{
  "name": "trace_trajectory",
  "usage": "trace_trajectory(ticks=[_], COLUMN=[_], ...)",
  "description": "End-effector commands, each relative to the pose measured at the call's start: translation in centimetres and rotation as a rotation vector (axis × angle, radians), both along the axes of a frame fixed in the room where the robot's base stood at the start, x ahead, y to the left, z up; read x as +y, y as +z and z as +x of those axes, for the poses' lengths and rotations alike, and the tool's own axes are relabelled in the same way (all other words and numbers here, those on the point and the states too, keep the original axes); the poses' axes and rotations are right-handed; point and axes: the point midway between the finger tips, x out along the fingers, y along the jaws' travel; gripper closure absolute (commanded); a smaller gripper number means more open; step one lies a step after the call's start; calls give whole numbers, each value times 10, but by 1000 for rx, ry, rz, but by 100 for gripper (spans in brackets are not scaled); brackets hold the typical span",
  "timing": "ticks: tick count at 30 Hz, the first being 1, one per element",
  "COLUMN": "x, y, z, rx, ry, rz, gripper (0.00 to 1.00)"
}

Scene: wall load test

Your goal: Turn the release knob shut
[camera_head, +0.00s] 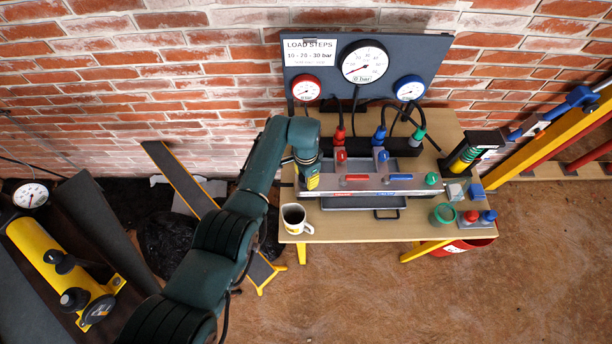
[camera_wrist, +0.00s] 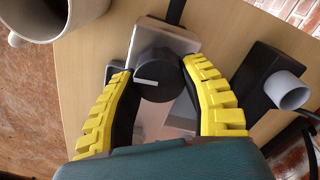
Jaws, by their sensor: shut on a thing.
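The release knob (camera_wrist: 157,66) is a dark round knob with a white line on its top, on a grey block (camera_wrist: 172,38) in the wrist view. The white line lies nearly level across the picture. My gripper (camera_wrist: 160,74) has its two yellow-padded fingers on either side of the knob, shut on it. In the head view my gripper (camera_head: 312,181) points down at the left end of the bench unit and hides the knob.
A white mug (camera_head: 295,218) stands close by on the wooden table (camera_head: 345,228); it also shows in the wrist view (camera_wrist: 50,18). A black block with a grey cylinder (camera_wrist: 287,90) is on the other side. A gauge panel (camera_head: 325,80) stands behind.

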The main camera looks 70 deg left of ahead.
Motion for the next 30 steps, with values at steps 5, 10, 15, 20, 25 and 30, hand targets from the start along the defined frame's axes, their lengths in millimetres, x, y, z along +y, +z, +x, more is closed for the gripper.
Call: trace_trajectory(ticks=[5, 10, 15, 20, 25, 30], x=[-2, -2, -2, -2, -2, -1], y=[-4, -4, -4, -4, -4, -2], z=[-1, -1, -1, -1, -1, 0], rx=[3, 2, 2, 2, 2, 1], ry=[-72, -108, -118, -118, -118, -117], rz=[-2, -2, -2, -2, -2, -1], gripper=[90, 90, 91, 91, 47, 25])
